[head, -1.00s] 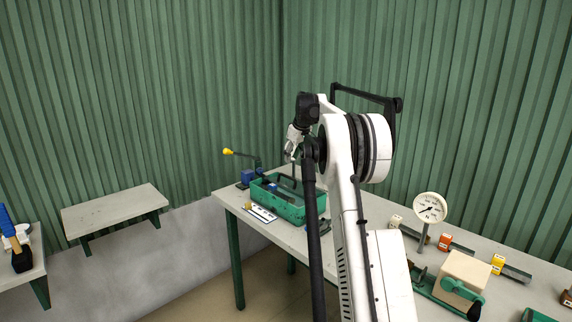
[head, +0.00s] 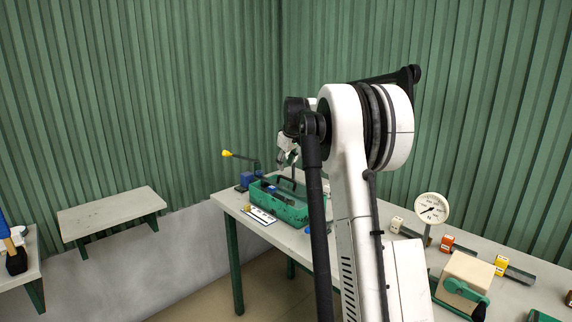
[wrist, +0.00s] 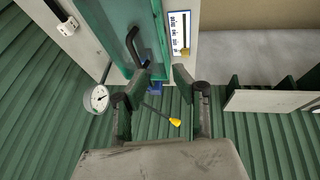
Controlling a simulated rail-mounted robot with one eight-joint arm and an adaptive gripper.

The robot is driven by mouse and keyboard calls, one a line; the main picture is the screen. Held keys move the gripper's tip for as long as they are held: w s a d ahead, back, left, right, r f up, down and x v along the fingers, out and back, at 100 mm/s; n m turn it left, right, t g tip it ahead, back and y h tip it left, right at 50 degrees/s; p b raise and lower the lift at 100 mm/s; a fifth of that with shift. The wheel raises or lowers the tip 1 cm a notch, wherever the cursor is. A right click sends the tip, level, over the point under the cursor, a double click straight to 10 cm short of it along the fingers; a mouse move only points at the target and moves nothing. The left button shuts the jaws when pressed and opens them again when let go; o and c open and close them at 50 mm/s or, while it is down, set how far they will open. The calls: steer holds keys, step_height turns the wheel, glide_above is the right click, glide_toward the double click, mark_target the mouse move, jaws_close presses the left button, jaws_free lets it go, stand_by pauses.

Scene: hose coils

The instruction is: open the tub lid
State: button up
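No tub lid can be clearly told apart in these views. A white rounded thing (head: 17,235) on the left shelf is cut by the frame edge and may be a tub. A green open-topped carrier (head: 290,213) with a black handle stands on the long table and holds a blue item. The carrier also shows at the top of the wrist view (wrist: 115,22). My gripper (head: 287,160) is above the carrier in the head view, apart from it. In the wrist view its two fingers (wrist: 167,75) are spread with nothing between them.
A yellow-knobbed lever (head: 227,153) stands behind the carrier. A white card (head: 262,216) lies in front. A dial gauge (head: 432,208), a beige box (head: 468,272) and small blocks occupy the table's right side. A wall shelf (head: 110,210) at left is bare.

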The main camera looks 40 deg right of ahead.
steer(key=shift+c, duration=1.3)
steer(key=shift+f, duration=0.45)
steer(key=shift+c, duration=1.2)
steer(key=f+n+h+b, duration=0.1)
steer(key=f, duration=0.1)
steer(key=w+f+n+g+h+b, duration=0.1)
steer(key=f+n+b, duration=0.1)
steer(key=f+n+g+h+b, duration=0.1)
steer(key=f, duration=0.2)
steer(key=shift+w+d+f, duration=0.1)
steer(key=shift+w+d, duration=0.1)
jaws_close()
steer(key=n+g+h+b, duration=0.2)
steer(key=n+h+b, duration=0.8)
steer(key=n+h, duration=0.3)
glide_toward(278, 185)
steer(key=shift+n+y, duration=0.3)
steer(key=shift+y, duration=0.1)
steer(key=d, duration=0.3)
steer(key=d+r, duration=0.1)
steer(key=d, duration=0.2)
steer(key=d+b, duration=0.1)
steer(key=d, duration=0.2)
steer(key=shift+s+d+r, duration=0.1)
steer(key=shift+d+r, duration=0.15)
steer(key=shift+d, duration=0.1)
